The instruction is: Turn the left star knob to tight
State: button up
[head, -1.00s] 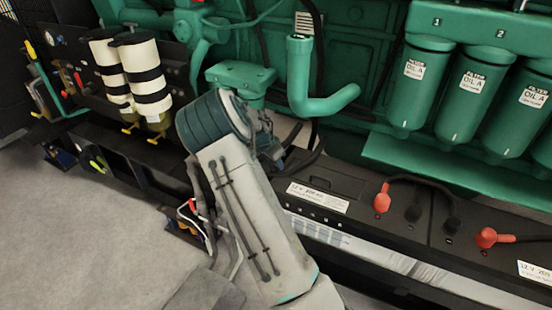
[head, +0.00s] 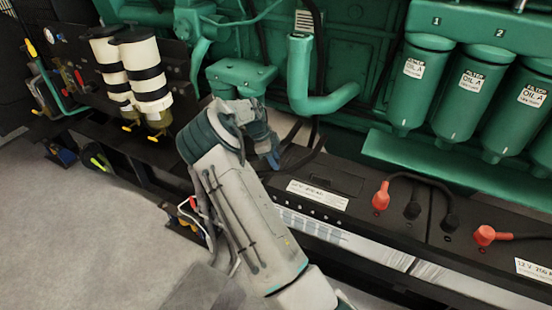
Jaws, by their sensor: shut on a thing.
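My arm rises from the bottom middle of the head view and bends at a dark teal joint. Its far end, with my gripper (head: 272,158), points down beside the left end of a black battery. Only a small part of the gripper shows past my own arm, and its fingertips cannot be made out clearly. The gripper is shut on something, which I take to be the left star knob. I cannot see the knob itself or how far it is turned.
The black battery (head: 345,182) has a red terminal cap (head: 381,196) and dark cables. A green bent pipe (head: 300,75) stands close behind the gripper. Green oil filters (head: 415,85) hang at right, cream-and-black canisters (head: 148,75) at left. Grey floor is free at lower left.

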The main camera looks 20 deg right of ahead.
jog(key=shift+w+a+m, duration=0.2)
jog(key=shift+a+m, duration=0.05)
jog(key=shift+m, duration=0.35)
jog(key=o, duration=1)
jog(key=shift+a, duration=0.1)
jog(key=shift+d, duration=0.25)
jog(key=v, duration=1.3)
jog(key=shift+w+r, duration=0.25)
jog(key=shift+r, duration=0.15)
